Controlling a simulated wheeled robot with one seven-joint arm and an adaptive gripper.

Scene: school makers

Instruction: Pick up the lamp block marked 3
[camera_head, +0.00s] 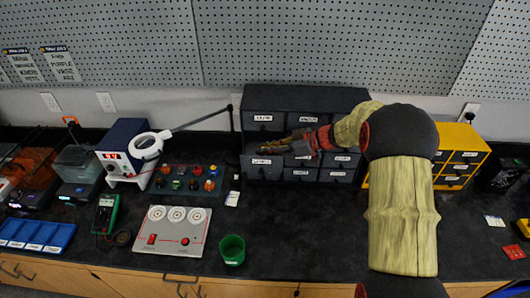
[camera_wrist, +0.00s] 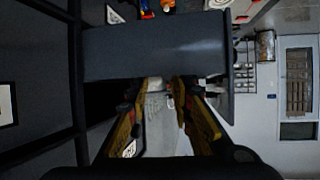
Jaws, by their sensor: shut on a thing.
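Several small lamp blocks with coloured tops stand on a dark tray (camera_head: 214,196) left of the grey drawer cabinet (camera_head: 340,98). Their numbers are too small to read, so I cannot tell which is marked 3. Some coloured pieces also show at the top of the wrist view, partly cut off. My gripper (camera_head: 268,147) is at the front left of the cabinet, away from the tray.
A white panel with three dials (camera_head: 174,240) and a green cup (camera_head: 232,249) stand in front of the tray. A yellow drawer cabinet (camera_head: 462,160) stands at right. The counter front right of the cup is clear.

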